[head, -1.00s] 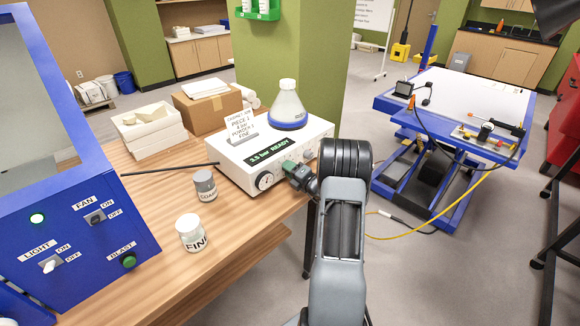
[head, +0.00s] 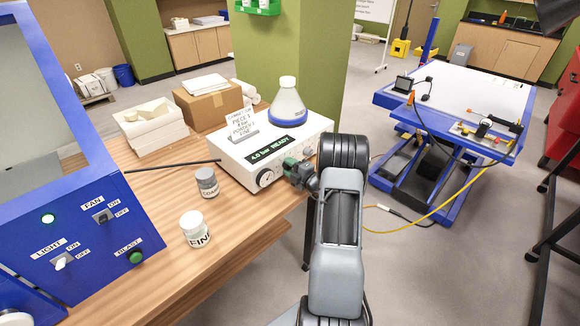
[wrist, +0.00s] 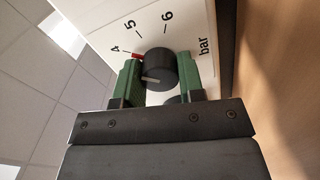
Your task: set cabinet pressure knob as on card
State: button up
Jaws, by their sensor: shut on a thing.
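The white pressure unit (head: 225,160) stands on the wooden bench, its display (head: 268,150) reading "4.0 bar READY". A small card (head: 240,125) stands on top; it appears to read "PIECE 1, 4 bar, POWDER FINE". In the wrist view the black pressure knob (wrist: 160,66) sits between the green fingers of my gripper (wrist: 159,76), which is shut on it. A scale shows 4, 5 and 6 bar, with a red mark (wrist: 137,56) beside 4. The knob's pale line points left. In the head view my gripper (head: 293,168) is at the unit's front and hides the knob.
A grey-lidded jar (head: 207,182) and a white-lidded FINE jar (head: 195,230) stand on the bench. A blue cabinet (head: 100,245) with switches is at left. A blue lift table (head: 455,95) is at right.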

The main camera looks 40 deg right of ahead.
dwell(0.3)
jog(key=o, duration=0.9)
jog(key=s+b, duration=0.1)
jog(key=s, duration=0.3)
jog(key=s+d+b, duration=0.1)
jog(key=s, duration=0.4)
jog(key=s+d, duration=0.1)
jog(key=s, duration=0.3)
jog(key=shift+s+d+b, duration=0.25)
jog(key=shift+s+b, duration=0.05)
jog(key=shift+b, duration=0.1)
